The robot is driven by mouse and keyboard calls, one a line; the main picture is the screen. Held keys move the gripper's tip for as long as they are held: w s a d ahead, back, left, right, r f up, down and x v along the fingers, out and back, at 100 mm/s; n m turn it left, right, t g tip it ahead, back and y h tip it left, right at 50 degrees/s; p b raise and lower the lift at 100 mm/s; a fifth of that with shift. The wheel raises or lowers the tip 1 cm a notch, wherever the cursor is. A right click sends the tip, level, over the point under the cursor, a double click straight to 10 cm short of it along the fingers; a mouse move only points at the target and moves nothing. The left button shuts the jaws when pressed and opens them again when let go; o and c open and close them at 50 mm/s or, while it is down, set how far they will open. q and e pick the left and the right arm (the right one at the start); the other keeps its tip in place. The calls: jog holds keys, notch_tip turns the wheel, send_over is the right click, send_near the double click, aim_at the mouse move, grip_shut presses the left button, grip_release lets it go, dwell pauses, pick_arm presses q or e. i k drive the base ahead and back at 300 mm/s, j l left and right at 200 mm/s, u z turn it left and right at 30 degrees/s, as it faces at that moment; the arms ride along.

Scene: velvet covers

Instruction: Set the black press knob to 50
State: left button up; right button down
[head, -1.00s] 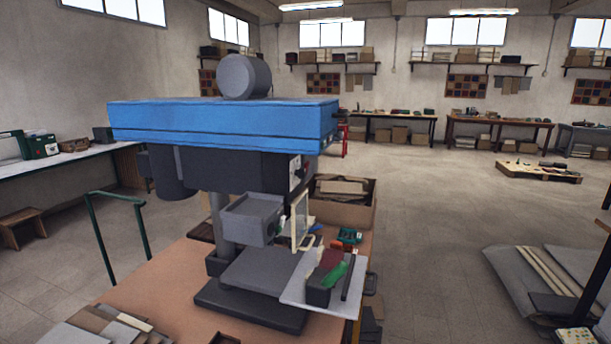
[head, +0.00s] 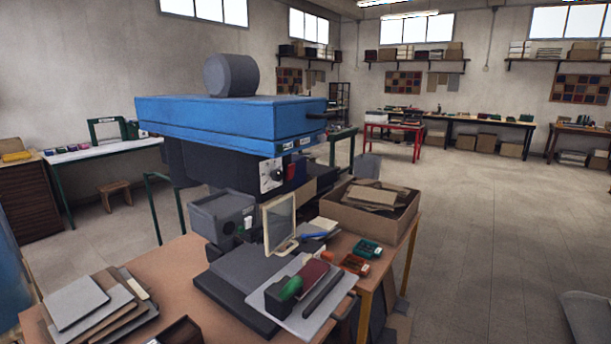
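The press (head: 235,120) stands on the brown workbench, with a blue top housing and a dark body below. A light plate on its front corner (head: 264,182) carries a small round black knob (head: 276,175). The knob's pointer and scale figures are too small to read. A red part (head: 290,172) sits just right of the plate. Neither of my grippers is in view.
A white-framed panel (head: 279,222) stands before the press. A light board (head: 318,312) holds a black block, a green item and a dark red piece. A cardboard box (head: 404,220) is at the bench's right. Sheet stacks (head: 75,300) lie front left.

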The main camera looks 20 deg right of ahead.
aim_at(276, 174)
jog(key=i+l+u, duration=0.25)
jog(key=l, duration=0.85)
jog(key=l+u, duration=0.2)
jog(key=l, duration=0.85)
jog(key=i+l+u, duration=0.25)
jog(key=l, duration=1)
jog(key=l+u, duration=0.25)
jog(key=l, duration=1)
jog(key=i+l+u, duration=0.1)
jog(key=l, duration=0.2)
jog(key=l+u, duration=0.1)
jog(key=l, duration=0.2)
jog(key=i, duration=0.05)
